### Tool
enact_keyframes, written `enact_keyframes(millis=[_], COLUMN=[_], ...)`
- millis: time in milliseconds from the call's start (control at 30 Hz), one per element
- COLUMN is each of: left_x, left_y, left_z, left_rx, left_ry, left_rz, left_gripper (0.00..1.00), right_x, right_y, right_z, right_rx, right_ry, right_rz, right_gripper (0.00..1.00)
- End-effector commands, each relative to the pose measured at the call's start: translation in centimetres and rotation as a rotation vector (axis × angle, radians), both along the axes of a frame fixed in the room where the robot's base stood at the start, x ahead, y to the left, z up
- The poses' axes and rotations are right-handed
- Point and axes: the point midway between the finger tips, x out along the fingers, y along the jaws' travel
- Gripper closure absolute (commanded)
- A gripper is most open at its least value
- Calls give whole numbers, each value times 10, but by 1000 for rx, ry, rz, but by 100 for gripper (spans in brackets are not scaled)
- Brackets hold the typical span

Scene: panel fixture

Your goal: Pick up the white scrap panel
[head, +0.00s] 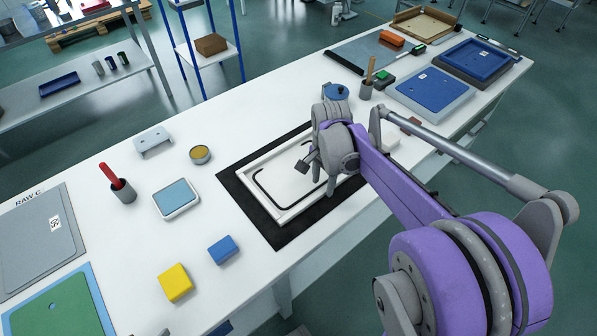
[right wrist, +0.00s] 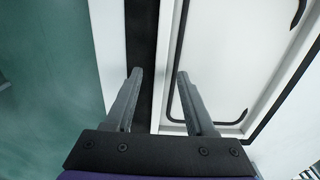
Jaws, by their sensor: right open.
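A white panel (head: 275,190) with curved black lines lies inside a raised white rim (head: 285,219) on a black mat (head: 247,207). I take it for the white scrap panel. My right gripper (head: 306,164) hangs over its far right part, and my arm hides that end. In the right wrist view, my right gripper (right wrist: 159,75) is open and empty. Its fingers point along the rim (right wrist: 168,60), one over the black strip of mat (right wrist: 140,40) and one at the panel side (right wrist: 225,60). I cannot tell how high they are. My left gripper is not in view.
On the white table, a yellow block (head: 174,282), a blue block (head: 223,250), a blue-topped tray (head: 176,198) and a round tin (head: 200,154) stand left of the mat. Blue panels (head: 432,88) and tools lie at the far right. The near table edge runs close to the mat.

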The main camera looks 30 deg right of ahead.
Motion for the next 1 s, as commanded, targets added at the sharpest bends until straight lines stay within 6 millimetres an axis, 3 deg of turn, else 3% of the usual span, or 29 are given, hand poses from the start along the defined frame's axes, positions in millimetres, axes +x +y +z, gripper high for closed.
enact_keyframes(millis=[200, 467, 767, 1000], left_x=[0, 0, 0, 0], left_y=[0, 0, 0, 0], left_z=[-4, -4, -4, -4], left_rx=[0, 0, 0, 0], left_ry=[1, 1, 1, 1], left_rz=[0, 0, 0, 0], left_gripper=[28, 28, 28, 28], right_x=[0, 0, 0, 0], right_y=[0, 0, 0, 0], right_z=[-28, -30, -30, -30], right_rx=[0, 0, 0, 0], right_ry=[0, 0, 0, 0], right_rz=[1, 1, 1, 1], right_gripper=[45, 45, 99, 100])
